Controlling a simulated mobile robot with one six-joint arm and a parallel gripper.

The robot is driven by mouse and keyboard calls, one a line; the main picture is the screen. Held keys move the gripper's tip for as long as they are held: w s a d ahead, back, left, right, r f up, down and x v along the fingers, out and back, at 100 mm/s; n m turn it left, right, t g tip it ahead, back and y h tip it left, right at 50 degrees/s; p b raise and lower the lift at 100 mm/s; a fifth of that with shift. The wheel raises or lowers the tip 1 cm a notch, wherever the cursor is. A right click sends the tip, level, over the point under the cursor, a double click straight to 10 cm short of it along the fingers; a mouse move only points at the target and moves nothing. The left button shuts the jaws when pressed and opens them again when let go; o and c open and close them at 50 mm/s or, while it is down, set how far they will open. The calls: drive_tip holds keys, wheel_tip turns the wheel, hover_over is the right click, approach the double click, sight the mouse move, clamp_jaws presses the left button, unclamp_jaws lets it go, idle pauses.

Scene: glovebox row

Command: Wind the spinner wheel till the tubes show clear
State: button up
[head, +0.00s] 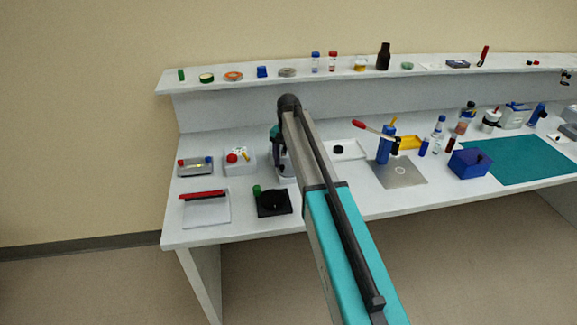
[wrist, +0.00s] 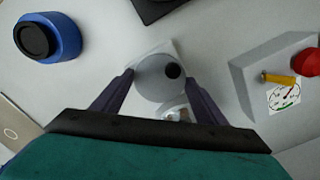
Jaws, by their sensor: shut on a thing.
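The spinner wheel is a round grey disc (wrist: 152,82) with a black knob (wrist: 173,71) on its face, in the middle of the wrist view. My gripper (wrist: 160,76) has one dark finger on each side of the disc and is shut on it. Small glassy shapes, perhaps the tubes (wrist: 176,114), show just below the disc, partly hidden by the gripper; I cannot tell whether they are clear or cloudy.
A pale box (wrist: 275,75) with a red button, yellow lever and dial stands close beside the spinner; it also shows in the head view (head: 240,160). A blue round thing with a black top (wrist: 48,38) stands opposite. A black pad (head: 273,204) lies nearer the bench front.

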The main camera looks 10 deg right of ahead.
sight(288, 169)
drive_tip(key=shift+m, duration=0.6)
drive_tip(key=shift+w, duration=0.1)
drive_tip(key=o, duration=1.1)
drive_tip(key=shift+c, duration=0.2)
wheel_tip(288, 169, up, 14)
drive_tip(key=b, duration=0.3)
drive_tip(key=shift+f, duration=0.1)
